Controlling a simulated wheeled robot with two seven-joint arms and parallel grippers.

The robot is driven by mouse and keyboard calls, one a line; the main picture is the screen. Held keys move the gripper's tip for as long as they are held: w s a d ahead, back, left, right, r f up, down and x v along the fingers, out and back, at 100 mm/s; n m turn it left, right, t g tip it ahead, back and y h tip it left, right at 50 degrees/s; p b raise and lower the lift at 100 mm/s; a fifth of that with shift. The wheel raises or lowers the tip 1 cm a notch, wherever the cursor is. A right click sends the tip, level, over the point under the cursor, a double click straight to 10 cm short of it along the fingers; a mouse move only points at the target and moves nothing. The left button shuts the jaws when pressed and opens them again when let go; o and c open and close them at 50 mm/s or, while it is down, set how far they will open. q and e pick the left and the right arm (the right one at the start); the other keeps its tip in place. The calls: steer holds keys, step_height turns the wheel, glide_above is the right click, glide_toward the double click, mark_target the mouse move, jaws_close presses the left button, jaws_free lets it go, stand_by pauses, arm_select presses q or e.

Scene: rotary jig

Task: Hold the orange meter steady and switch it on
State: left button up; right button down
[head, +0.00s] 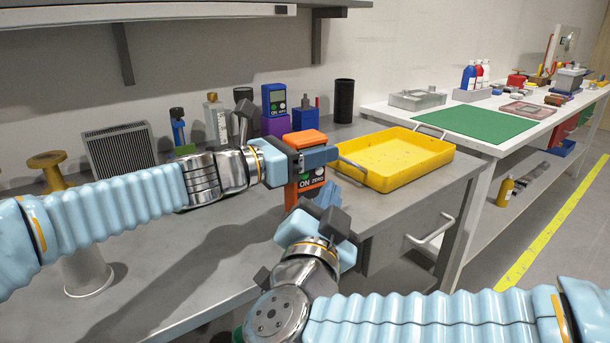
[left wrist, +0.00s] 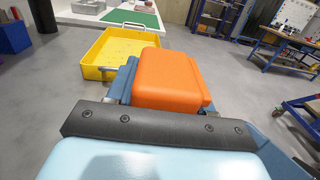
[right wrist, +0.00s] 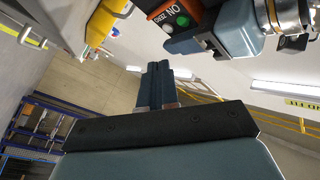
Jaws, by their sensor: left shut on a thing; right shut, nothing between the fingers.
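The orange meter (head: 306,141) stands upright on the grey bench, its front panel marked "ON" and "ZERO" partly covered by my grippers. Its orange top also shows in the left wrist view (left wrist: 168,78). My left gripper (head: 318,158) is shut on the meter, with its fingers along the meter's sides. My right gripper (head: 328,192) is shut and empty, just in front of the lower part of the meter; I cannot tell from the head view whether it touches.
A yellow tray (head: 402,160) lies right of the meter. Behind it stand a blue meter (head: 274,99), a black cylinder (head: 344,100) and several bottles. A grey finned block (head: 120,152) and a brass-topped post (head: 47,160) are at left. The bench front is mostly clear.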

mark_target(305, 175)
steer(key=shift+s+d, duration=0.3)
steer(key=shift+s, duration=0.2)
steer(key=shift+s+d, duration=0.3)
steer(key=shift+s, duration=0.2)
stand_by(1.4)
steer(key=shift+s+d, duration=0.4)
steer(key=shift+s, duration=0.2)
steer(key=shift+s+d, duration=0.35)
steer(key=shift+s, duration=0.25)
steer(key=shift+w+a, duration=0.75)
steer(key=shift+w, duration=0.5)
steer(key=shift+w+a, duration=0.8)
steer(key=shift+w, duration=0.45)
steer(key=shift+w+a, duration=0.75)
steer(key=shift+w, duration=0.5)
steer(key=shift+w+a, duration=0.25)
steer(key=shift+w, duration=0.05)
